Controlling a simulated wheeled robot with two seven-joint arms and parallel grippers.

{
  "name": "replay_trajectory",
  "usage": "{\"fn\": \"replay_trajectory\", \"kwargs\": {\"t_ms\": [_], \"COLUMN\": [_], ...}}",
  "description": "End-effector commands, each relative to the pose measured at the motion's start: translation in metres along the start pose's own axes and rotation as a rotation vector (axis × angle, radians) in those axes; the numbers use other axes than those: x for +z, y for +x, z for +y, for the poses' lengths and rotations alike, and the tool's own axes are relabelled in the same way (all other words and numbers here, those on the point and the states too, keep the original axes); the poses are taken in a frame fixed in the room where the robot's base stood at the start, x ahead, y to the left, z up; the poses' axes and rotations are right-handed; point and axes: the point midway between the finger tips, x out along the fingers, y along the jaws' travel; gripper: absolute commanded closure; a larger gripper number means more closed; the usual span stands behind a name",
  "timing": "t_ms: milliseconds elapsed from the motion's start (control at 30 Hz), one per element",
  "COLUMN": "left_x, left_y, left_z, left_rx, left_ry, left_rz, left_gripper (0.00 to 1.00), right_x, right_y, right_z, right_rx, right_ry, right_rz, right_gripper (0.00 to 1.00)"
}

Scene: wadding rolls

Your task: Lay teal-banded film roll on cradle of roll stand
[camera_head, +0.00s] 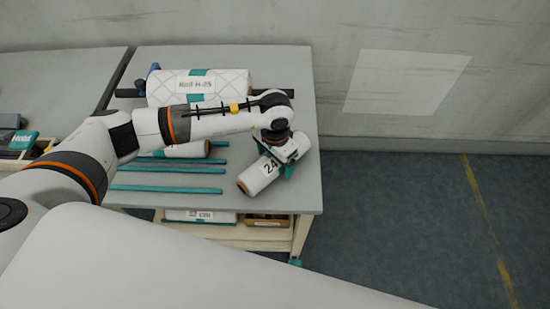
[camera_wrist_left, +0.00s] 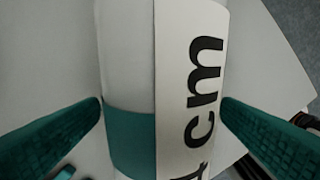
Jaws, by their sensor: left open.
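The teal-banded roll (camera_head: 258,177) is white with a "24" label and a brown core end. It lies at an angle on the right part of the table. In the left wrist view its teal band (camera_wrist_left: 130,138) and a label ending in "cm" show close up. My left gripper (camera_head: 277,162) is over the roll, with its open teal-padded fingers on either side of it; gaps show at the fingertips. I cannot clearly make out the stand's cradle; my left arm covers part of the table. My right gripper is out of view.
A quilted roll marked "Roll H-25" (camera_head: 200,86) lies at the back of the table (camera_head: 230,203). Several teal bars (camera_head: 165,189) lie left of the banded roll. Another white roll (camera_head: 188,150) is partly under my arm. A lower shelf holds a "12 cm" roll (camera_head: 200,215).

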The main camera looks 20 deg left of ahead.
Motion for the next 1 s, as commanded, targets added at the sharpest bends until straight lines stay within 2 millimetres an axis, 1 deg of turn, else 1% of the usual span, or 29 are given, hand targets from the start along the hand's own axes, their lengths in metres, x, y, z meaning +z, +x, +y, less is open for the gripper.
{"fn": "replay_trajectory", "kwargs": {"t_ms": [67,233,267,600,700,867,1000], "left_x": [0.000,0.000,0.000,0.000,0.001,0.001,0.002], "left_y": [0.003,0.003,0.003,0.003,0.002,0.001,-0.008], "left_z": [0.000,0.000,0.000,0.000,0.000,0.000,0.000], "left_rx": [-0.001,-0.001,-0.001,-0.001,-0.001,-0.001,0.001], "left_ry": [0.000,0.000,0.000,0.000,0.000,0.000,0.001], "left_rz": [0.000,-0.001,-0.001,-0.001,-0.003,-0.003,-0.007], "left_gripper": [0.13,0.13,0.15,0.71,0.86,0.86,0.86], "right_x": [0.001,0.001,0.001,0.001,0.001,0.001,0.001], "right_y": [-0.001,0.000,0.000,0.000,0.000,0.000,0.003], "right_z": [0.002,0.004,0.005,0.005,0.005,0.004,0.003], "right_rx": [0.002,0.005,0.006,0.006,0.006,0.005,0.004], "right_ry": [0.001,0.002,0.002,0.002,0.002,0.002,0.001], "right_rz": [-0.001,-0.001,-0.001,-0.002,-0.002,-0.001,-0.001], "right_gripper": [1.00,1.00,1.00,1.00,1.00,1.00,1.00]}}
